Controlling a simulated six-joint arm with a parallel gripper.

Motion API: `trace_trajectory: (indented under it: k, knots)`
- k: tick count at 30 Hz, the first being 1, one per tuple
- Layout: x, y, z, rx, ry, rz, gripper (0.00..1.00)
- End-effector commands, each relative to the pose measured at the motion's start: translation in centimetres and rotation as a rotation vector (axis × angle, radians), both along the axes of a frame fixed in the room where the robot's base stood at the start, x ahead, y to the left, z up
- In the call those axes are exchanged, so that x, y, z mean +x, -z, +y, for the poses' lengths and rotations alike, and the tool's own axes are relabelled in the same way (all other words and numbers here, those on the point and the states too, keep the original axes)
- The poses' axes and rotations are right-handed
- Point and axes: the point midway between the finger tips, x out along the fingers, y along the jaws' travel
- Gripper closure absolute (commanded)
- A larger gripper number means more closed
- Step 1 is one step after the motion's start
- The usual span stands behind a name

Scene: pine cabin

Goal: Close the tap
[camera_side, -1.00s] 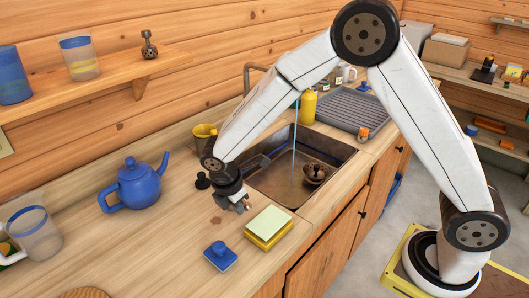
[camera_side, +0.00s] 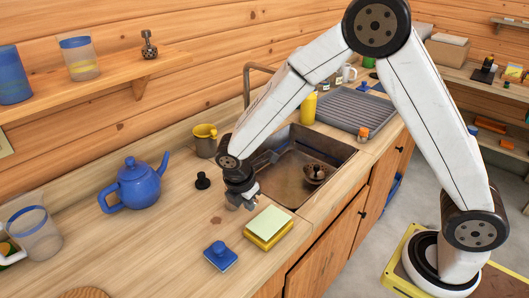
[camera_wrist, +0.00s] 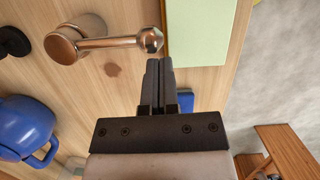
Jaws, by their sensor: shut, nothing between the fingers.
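The tap's curved metal spout (camera_side: 247,85) rises behind the sink (camera_side: 335,150), partly hidden by my arm. No water stream shows below it. The tap's metal lever (camera_wrist: 115,42) lies level in the wrist view, running right from its round base (camera_wrist: 63,46) to a knobbed end. In the side view my gripper and wrist hide most of the lever. My gripper (camera_side: 241,204) is low over the counter at the sink's left edge. In the wrist view my gripper (camera_wrist: 159,64) is shut and empty, its fingertips close to the lever's knobbed end. I cannot tell whether they touch.
A green-topped yellow block (camera_side: 268,227) lies just right of my gripper.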

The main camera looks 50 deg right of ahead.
Motion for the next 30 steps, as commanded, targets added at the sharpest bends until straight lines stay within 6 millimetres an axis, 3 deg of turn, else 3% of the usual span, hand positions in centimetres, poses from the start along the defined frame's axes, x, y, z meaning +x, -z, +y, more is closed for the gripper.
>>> trace_trajectory:
  k: [7,12,24,30]
  knots:
    - [-0.3,-0.3,1.6,0.0,-0.001,-0.001,1.0]
    - [-0.7,-0.8,3.9,0.0,-0.004,-0.001,1.0]
    - [-0.9,-7.4,5.3,0.002,-0.001,-0.004,1.0]
    - [-1.1,-9.6,5.8,0.001,-0.001,-0.003,1.0]
